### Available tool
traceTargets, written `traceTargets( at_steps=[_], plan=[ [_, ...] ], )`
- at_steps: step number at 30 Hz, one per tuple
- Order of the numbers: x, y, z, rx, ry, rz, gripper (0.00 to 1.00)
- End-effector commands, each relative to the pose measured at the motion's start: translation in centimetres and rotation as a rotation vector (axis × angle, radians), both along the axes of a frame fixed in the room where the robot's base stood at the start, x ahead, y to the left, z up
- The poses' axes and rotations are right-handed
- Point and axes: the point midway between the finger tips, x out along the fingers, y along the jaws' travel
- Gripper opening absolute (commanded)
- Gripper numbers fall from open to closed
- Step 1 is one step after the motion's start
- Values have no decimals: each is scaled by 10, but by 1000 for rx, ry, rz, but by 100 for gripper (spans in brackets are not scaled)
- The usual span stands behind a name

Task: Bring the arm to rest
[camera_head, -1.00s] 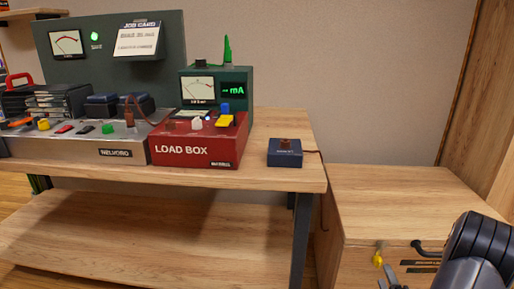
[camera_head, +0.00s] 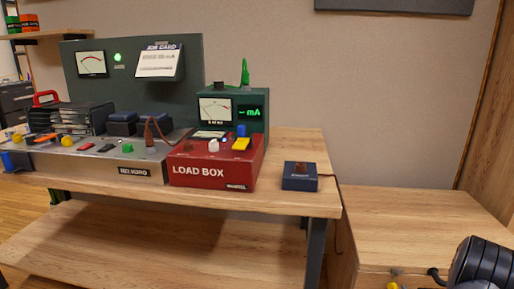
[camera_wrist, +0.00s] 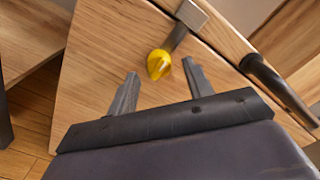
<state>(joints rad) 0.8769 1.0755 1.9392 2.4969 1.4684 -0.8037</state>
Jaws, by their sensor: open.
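My gripper (camera_wrist: 160,72) is open in the wrist view, its two dark fingers apart with nothing held. A yellow-tipped piece on a grey metal stem (camera_wrist: 160,64) shows between and just beyond the fingertips, in front of a wooden cabinet face (camera_wrist: 105,60). It appears apart from the fingers, but the depth is hard to tell. In the head view a dark rounded part of my arm (camera_head: 482,264) shows at the lower right corner. The gripper's fingers are outside that view.
A black handle (camera_wrist: 275,85) is close on the right in the wrist view. In the head view, the wooden cabinet (camera_head: 420,220) has a clear top. The workbench (camera_head: 290,205) left of it holds the red load box (camera_head: 212,165), a meter (camera_head: 215,108) and a small blue box (camera_head: 300,178).

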Motion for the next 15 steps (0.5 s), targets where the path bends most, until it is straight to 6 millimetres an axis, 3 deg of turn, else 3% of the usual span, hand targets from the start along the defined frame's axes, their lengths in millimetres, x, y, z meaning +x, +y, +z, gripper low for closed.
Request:
traceTargets(
  at_steps=[15],
  plan=[
    [0, 2, 3, 454, -108, 0, 49]
  ],
)
